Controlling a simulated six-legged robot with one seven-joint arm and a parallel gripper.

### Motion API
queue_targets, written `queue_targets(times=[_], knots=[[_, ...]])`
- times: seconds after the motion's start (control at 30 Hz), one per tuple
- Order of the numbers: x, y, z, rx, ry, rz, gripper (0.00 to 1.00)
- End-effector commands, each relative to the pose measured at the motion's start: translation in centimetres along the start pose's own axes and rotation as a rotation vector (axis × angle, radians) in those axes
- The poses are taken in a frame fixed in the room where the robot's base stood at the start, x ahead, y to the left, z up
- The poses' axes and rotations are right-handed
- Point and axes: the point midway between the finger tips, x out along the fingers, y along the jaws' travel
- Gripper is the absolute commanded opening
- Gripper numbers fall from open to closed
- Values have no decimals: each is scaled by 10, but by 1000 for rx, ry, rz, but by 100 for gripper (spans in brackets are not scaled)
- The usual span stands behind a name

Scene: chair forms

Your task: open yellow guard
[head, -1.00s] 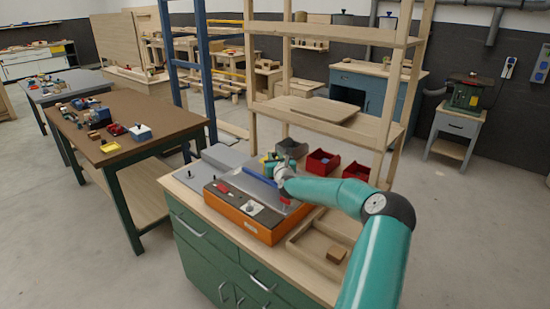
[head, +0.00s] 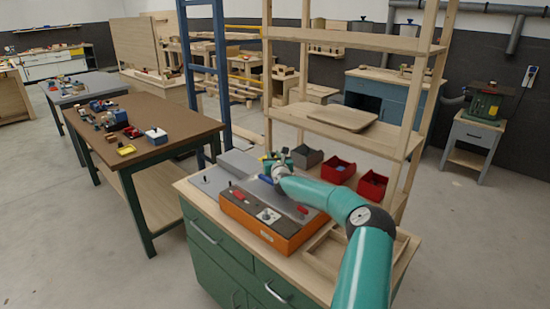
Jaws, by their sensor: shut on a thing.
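The orange machine box (head: 258,230) with a grey top stands on the green cabinet's wooden top. My gripper (head: 277,168) is over the box's far edge, shut, with its fingers too small to make out. A small yellow part (head: 267,158), which looks like the yellow guard, shows right beside the fingers. The exact grip is hidden by my wrist. A blue bar (head: 266,180) lies just left of and below my gripper. A red knob (head: 302,210) and a red switch (head: 239,195) sit on the box's top.
Red bins (head: 338,171) and a dark grey bin (head: 307,157) stand behind my arm. A wooden tray (head: 325,255) lies right of the box. A wooden shelf rack (head: 345,117) rises behind. A brown-topped table (head: 150,110) is at left; floor lies between it and the cabinet.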

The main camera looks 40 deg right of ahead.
Motion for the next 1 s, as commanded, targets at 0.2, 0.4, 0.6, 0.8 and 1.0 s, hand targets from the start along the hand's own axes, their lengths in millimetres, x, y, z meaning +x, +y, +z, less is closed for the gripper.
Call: queue_targets(times=[0.2,0.4,0.6,0.8,1.0], knots=[[-2,-2,0,0,-1,0,30],[-2,-2,0,0,0,-1,44],[-3,-2,0,0,0,0,44],[-18,-1,0,1,1,0,44],[-51,-2,0,0,1,0,44]])
